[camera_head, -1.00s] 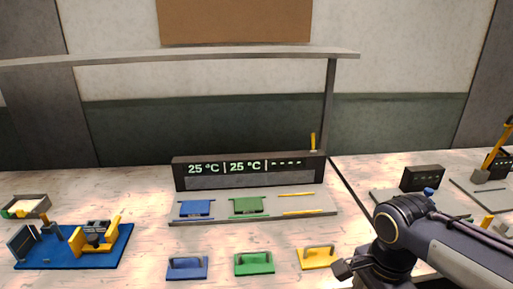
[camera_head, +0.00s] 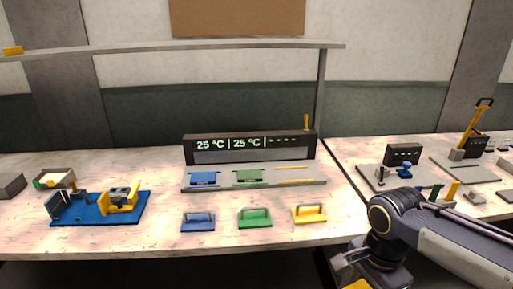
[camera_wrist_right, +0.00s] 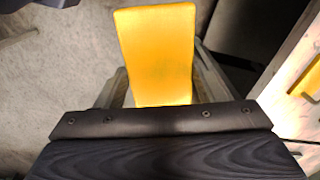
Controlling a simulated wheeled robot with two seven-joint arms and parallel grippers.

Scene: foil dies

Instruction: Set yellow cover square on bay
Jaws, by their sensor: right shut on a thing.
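A yellow cover with a handle (camera_head: 309,214) stands on the table in the head view, in front of the rack (camera_head: 318,184), apart from any gripper. The rack's right bay, marked by yellow rails (camera_head: 295,168), has no plate visible on it. My right gripper (camera_wrist_right: 158,85) is shut on a yellow flat-faced piece (camera_wrist_right: 155,45), which fills the middle of the wrist view. Only an edge of that piece shows at the bottom of the head view (camera_head: 356,285). My left gripper is not in view.
Blue (camera_head: 198,221) and green (camera_head: 255,217) handled covers stand left of the yellow one. A blue-based fixture (camera_head: 125,212) is at left. A display (camera_head: 250,146) stands behind the rack. More fixtures (camera_head: 385,179) lie right of the table seam. A shelf (camera_head: 170,48) spans above.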

